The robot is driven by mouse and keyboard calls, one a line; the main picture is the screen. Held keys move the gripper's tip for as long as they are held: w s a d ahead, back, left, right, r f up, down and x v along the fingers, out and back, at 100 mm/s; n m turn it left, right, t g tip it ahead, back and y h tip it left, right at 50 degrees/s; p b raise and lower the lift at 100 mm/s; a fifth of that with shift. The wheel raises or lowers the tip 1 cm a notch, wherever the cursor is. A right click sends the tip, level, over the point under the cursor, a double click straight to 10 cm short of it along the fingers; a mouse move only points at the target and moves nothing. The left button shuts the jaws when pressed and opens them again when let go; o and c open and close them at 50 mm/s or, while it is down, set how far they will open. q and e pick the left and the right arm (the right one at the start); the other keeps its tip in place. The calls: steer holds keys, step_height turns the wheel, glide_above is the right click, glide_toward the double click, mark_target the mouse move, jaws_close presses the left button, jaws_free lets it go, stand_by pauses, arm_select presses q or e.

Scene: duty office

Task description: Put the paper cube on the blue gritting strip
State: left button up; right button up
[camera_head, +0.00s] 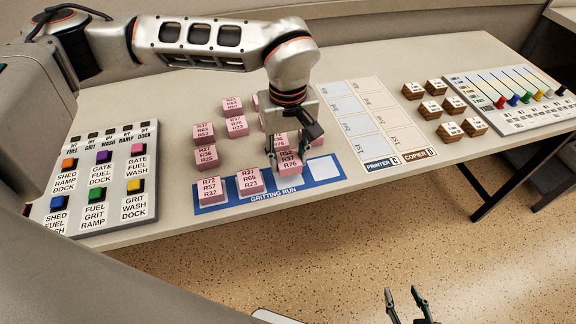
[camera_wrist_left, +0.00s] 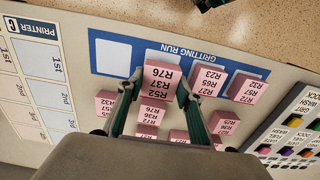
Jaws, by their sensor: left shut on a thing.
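The paper cube (camera_head: 289,168) is pink and labelled R52 R37 R76. My left gripper (camera_head: 290,152) is shut on it, with one finger on each side; it also shows in the left wrist view (camera_wrist_left: 162,82). The cube is at the third square of the blue gritting strip (camera_head: 265,198); I cannot tell whether it touches the strip. Two pink cubes, R72 R57 R32 (camera_head: 211,190) and R27 R65 R23 (camera_head: 249,181), sit on the strip's left squares. Its rightmost square (camera_head: 323,168) is empty. My right gripper (camera_head: 406,295) is open and empty, low over the floor.
Several loose pink cubes (camera_head: 205,156) stand behind the strip. A button panel (camera_head: 146,205) lies at left. Printer and copier strips (camera_head: 374,125) lie right of the blue strip, then several brown blocks (camera_head: 432,110) and a slider panel (camera_head: 510,123).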

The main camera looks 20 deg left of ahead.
mark_target(288, 167)
arm_select(q)
steer(key=shift+f, duration=1.75)
steer(key=shift+f, duration=0.1)
steer(key=o, duration=1.1)
step_height(288, 167, up, 11)
steer(key=shift+r+p, duration=0.1)
steer(key=shift+p, duration=0.2)
steer(key=shift+r, duration=0.5)
